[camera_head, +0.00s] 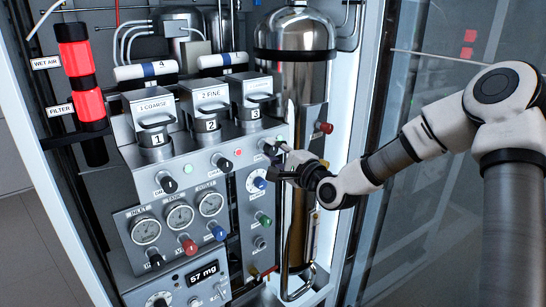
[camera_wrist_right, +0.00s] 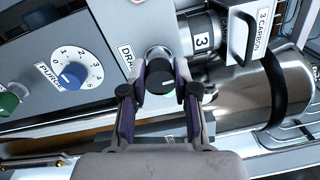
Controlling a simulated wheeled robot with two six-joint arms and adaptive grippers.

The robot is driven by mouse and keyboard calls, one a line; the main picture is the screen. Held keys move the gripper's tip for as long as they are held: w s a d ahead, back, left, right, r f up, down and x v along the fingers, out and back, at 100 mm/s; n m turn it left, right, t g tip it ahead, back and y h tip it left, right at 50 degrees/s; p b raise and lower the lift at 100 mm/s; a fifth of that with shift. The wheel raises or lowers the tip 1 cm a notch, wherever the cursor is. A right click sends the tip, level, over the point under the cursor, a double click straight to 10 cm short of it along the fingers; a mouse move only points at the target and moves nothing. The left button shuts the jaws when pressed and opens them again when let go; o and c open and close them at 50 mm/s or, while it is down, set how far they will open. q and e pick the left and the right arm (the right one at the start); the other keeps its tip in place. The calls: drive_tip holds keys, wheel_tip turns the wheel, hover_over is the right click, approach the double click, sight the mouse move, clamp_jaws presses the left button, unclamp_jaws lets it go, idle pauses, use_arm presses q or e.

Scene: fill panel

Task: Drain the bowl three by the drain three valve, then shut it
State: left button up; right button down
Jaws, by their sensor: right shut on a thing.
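The drain three valve (camera_head: 268,147) is a black knob at the right end of the row of drain knobs. It also shows in the right wrist view (camera_wrist_right: 160,70), beside a partly hidden "DRAIN" label. My right gripper (camera_head: 279,160) is shut on this knob, with one finger on each side of it in the wrist view (camera_wrist_right: 160,86). Bowl three (camera_head: 251,127), marked "3", sits just above the knob under the "3 CARBON" housing (camera_head: 251,92); its "3" ring shows in the wrist view (camera_wrist_right: 202,42). The liquid inside cannot be seen. My left gripper is not in view.
A blue purge dial (camera_head: 259,183) sits just below the valve. A shiny metal cylinder (camera_head: 300,100) stands close behind my right gripper. Three gauges (camera_head: 178,216) and a "57 mg" display (camera_head: 203,273) are lower left. A glass door (camera_head: 425,200) is at right.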

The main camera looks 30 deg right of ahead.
drive_tip(key=shift+m, duration=0.4)
drive_tip(key=c, duration=0.9)
unclamp_jaws()
drive_tip(key=shift+o, duration=0.2)
drive_tip(key=shift+d, duration=0.1)
drive_tip(key=s, duration=0.7)
drive_tip(key=shift+s+d+f, duration=0.2)
